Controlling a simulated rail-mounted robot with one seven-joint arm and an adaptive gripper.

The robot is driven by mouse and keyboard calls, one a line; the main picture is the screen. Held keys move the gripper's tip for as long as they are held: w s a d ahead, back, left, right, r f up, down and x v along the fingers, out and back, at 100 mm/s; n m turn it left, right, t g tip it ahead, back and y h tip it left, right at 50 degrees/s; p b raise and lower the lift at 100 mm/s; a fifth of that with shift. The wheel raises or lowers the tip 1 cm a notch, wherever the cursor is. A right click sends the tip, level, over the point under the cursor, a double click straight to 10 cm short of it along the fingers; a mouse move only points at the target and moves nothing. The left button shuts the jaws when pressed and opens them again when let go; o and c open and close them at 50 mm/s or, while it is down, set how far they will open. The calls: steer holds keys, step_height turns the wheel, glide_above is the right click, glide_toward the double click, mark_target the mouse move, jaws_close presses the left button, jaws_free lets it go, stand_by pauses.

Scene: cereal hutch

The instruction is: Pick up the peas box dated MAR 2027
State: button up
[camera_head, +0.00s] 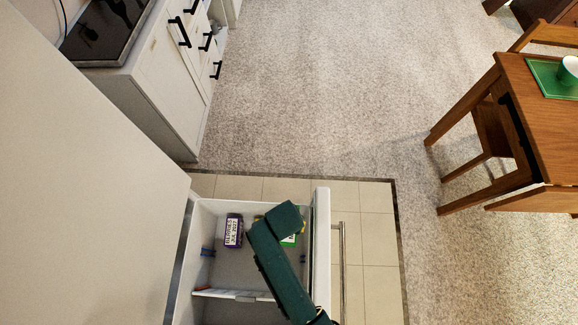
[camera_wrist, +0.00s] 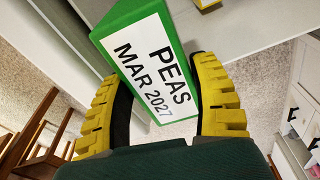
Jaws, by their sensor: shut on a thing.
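The peas box (camera_wrist: 150,62) is green with a white label reading "PEAS MAR 2027". In the wrist view it sits tilted between the two yellow-padded fingers of my gripper (camera_wrist: 160,82), which is shut on it. In the head view only a small green and white part of the box (camera_head: 289,240) shows beside my dark green wrist, over the open drawer (camera_head: 321,215). My arm hides most of the box and fingers there. I cannot tell whether the box touches the drawer floor.
A purple box (camera_head: 234,230) with a white label, apparently dated JUL 2027, stands in the drawer left of my gripper. A low divider (camera_head: 232,294) crosses the drawer nearer the bottom of the picture. A wooden table (camera_head: 540,125) stands at the right, with open carpet between.

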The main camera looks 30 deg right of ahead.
steer(key=shift+r+p, duration=3.1)
steer(key=shift+r, duration=0.05)
steer(key=shift+f, duration=0.1)
